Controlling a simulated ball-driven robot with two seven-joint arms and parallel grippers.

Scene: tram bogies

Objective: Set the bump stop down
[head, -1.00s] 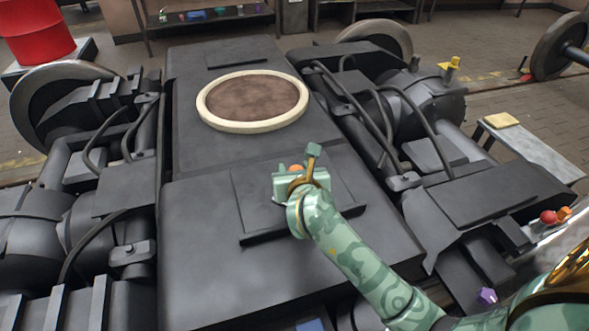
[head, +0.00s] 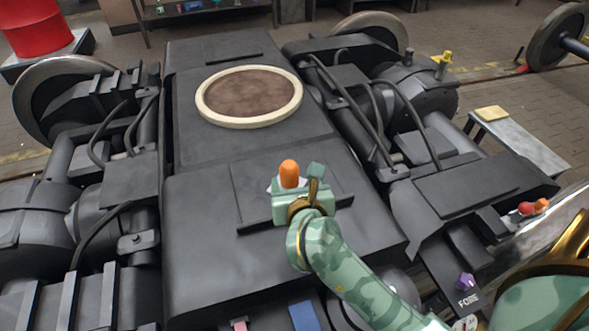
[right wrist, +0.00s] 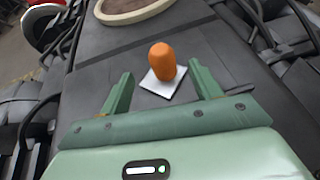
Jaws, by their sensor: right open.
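The bump stop is an orange rounded piece (head: 289,173), standing upright on a thin white square pad (right wrist: 163,82) on the bogie's dark top plate. In the right wrist view the orange bump stop (right wrist: 162,60) stands just beyond the fingertips, apart from both. My right gripper (right wrist: 160,84) is open and empty, its fingers either side of the pad's near end. In the head view my right gripper (head: 298,190) partly hides the pad and the foot of the bump stop. My left gripper is not in view.
A cream ring with a brown centre (head: 249,96) lies farther back on the bogie frame. Hoses and housings line both sides. A grey bench (head: 525,142) with a yellow pad stands at the right. A red drum (head: 36,25) stands back left. The plate around the bump stop is clear.

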